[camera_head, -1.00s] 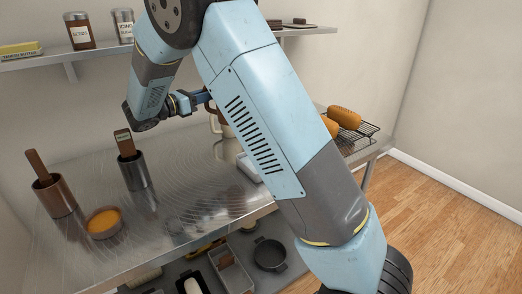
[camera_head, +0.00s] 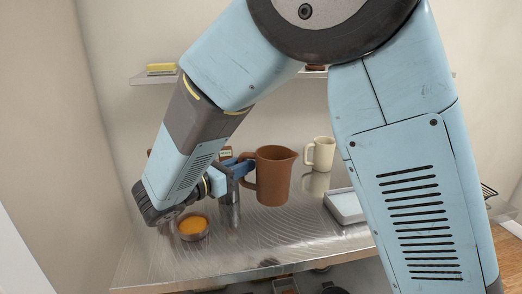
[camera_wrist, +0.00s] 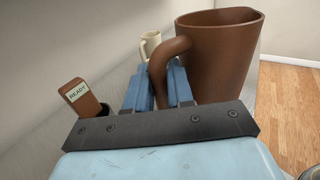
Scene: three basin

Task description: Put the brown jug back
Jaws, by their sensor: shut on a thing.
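The brown jug (camera_head: 275,177) is upright in the head view, over the middle of the steel table. I cannot tell whether its base touches the table. My gripper (camera_head: 240,167) is at its left side, where the handle is. In the wrist view, the jug (camera_wrist: 222,55) fills the upper right, and its handle (camera_wrist: 158,72) sits between the two blue fingers of my gripper (camera_wrist: 158,88). The fingers are shut on the handle. The jug's lower part is hidden by my wrist in that view.
A cream jug (camera_head: 320,154) stands behind to the right, also in the wrist view (camera_wrist: 150,42). A white tray (camera_head: 345,206) lies at the right. A wall shelf (camera_head: 153,80) runs above. The table front (camera_head: 270,250) is clear.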

